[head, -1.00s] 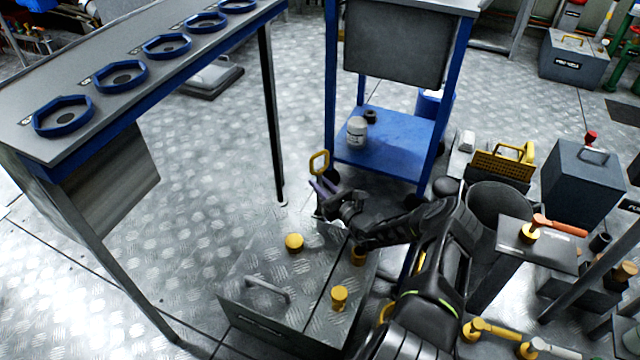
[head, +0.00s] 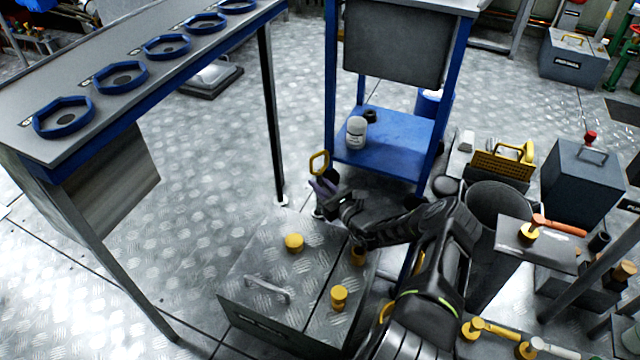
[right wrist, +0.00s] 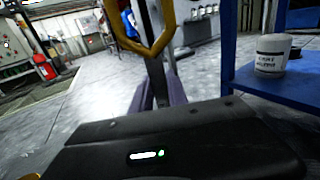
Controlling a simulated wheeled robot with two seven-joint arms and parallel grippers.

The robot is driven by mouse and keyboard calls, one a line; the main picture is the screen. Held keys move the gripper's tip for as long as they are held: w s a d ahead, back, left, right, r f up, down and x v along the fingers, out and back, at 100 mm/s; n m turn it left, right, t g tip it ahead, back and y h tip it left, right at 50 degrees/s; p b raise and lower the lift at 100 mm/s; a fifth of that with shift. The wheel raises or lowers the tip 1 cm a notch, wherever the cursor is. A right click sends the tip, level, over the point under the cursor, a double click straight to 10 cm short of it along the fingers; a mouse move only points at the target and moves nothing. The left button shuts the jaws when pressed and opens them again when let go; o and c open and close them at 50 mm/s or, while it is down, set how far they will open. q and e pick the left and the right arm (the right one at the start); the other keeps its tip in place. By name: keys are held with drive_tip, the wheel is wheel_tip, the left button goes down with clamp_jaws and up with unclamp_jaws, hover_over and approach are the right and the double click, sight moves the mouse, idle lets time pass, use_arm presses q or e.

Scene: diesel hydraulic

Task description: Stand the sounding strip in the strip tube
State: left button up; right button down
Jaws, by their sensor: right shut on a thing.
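The sounding strip shows a yellow ring handle (head: 319,163) at its top, with a dark strip below it. My right gripper (head: 322,190) is shut on the strip just under the handle, above the far edge of the grey chest. In the right wrist view the yellow handle (right wrist: 150,28) stands up beyond the fingers (right wrist: 157,92), and the dark strip runs down between them. The strip's lower end is hidden. I cannot make out with certainty which thing is the strip tube. My left gripper is not in view.
A grey chest (head: 262,318) with yellow caps stands below the right arm. A blue cart (head: 390,150) with a white jar (head: 356,132) stands behind it. A bench (head: 205,52) with blue rings is at the left. A dark open bin (head: 497,200) is at the right. Checker-plate floor lies between.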

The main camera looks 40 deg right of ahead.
sight(319, 172)
drive_tip(key=shift+w+a+f+y+b, duration=0.15)
drive_tip(key=shift+a+f+b, duration=0.15)
drive_tip(key=shift+a, duration=0.2)
drive_tip(key=shift+s+a+f+y+b, duration=0.1)
drive_tip(key=shift+a+f+y+b, duration=0.1)
drive_tip(key=shift+a+f, duration=0.25)
drive_tip(key=shift+r, duration=0.15)
drive_tip(key=shift+w+d+r+p, duration=0.1)
drive_tip(key=shift+d+r+p, duration=0.05)
drive_tip(key=shift+r+p, duration=1.2)
drive_tip(key=shift+d+r+p, duration=0.1)
drive_tip(key=shift+r+p, duration=2.55)
drive_tip(key=shift+r, duration=0.2)
drive_tip(key=shift+d+m, duration=0.3)
drive_tip(key=shift+d, duration=0.2)
drive_tip(key=shift+d, duration=0.1)
